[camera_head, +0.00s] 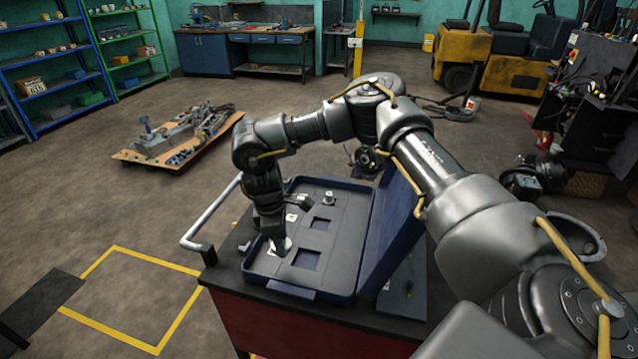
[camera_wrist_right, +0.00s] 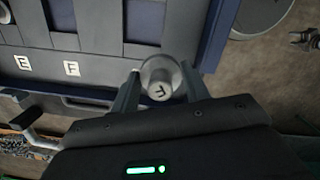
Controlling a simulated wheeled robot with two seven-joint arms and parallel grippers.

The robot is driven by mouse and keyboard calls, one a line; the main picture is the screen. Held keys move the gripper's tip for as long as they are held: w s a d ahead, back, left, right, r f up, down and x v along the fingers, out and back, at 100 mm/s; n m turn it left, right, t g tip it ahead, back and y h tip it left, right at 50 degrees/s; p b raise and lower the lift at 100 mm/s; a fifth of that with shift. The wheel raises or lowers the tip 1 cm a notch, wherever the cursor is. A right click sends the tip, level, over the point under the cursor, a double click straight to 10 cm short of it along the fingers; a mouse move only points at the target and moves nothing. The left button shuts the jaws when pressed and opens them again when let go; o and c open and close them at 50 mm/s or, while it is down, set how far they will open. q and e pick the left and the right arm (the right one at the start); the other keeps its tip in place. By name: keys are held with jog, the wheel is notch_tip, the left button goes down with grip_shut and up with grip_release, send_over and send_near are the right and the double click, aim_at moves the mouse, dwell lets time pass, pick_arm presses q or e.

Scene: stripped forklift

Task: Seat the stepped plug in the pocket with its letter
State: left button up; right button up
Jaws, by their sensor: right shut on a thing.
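My right gripper (camera_head: 278,243) is low over the near part of the open blue case (camera_head: 338,288). It is shut on a pale round stepped plug (camera_wrist_right: 160,82), whose light rim also shows under the fingers in the head view (camera_head: 283,248). The plug's end bears a dark letter, seen turned; it looks like an F, but I cannot be sure. The grey panel has square pockets: a near one (camera_head: 307,260) and a farther one (camera_head: 320,224), both seemingly empty. White labels E (camera_wrist_right: 23,62) and F (camera_wrist_right: 71,69) lie on the panel. My left gripper is out of view.
A small metal piece (camera_head: 328,198) stands at the panel's far end. The raised case lid (camera_head: 388,225) borders the panel on the right. A metal handle (camera_head: 205,215) sticks out at the red cart's left side.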

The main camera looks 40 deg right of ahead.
jog(key=w+d+r+n+p, duration=0.1)
jog(key=w+d+n+p, duration=0.35)
jog(key=d, duration=0.55)
jog(key=n+p, duration=0.1)
jog(key=n, duration=0.2)
send_over(322, 225)
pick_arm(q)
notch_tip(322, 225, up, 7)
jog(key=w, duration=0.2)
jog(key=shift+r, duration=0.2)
pick_arm(e)
jog(key=shift+a+t, duration=0.35)
jog(key=shift+t, duration=0.05)
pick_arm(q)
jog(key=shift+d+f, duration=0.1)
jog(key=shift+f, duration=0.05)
pick_arm(e)
jog(key=shift+s+f, duration=0.1)
jog(key=shift+f, duration=0.05)
notch_tip(322, 225, down, 7)
jog(key=b, duration=0.6)
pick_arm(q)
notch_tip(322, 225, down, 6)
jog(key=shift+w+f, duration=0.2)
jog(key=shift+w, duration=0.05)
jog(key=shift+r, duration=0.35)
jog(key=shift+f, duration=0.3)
pick_arm(e)
jog(key=shift+f, duration=0.5)
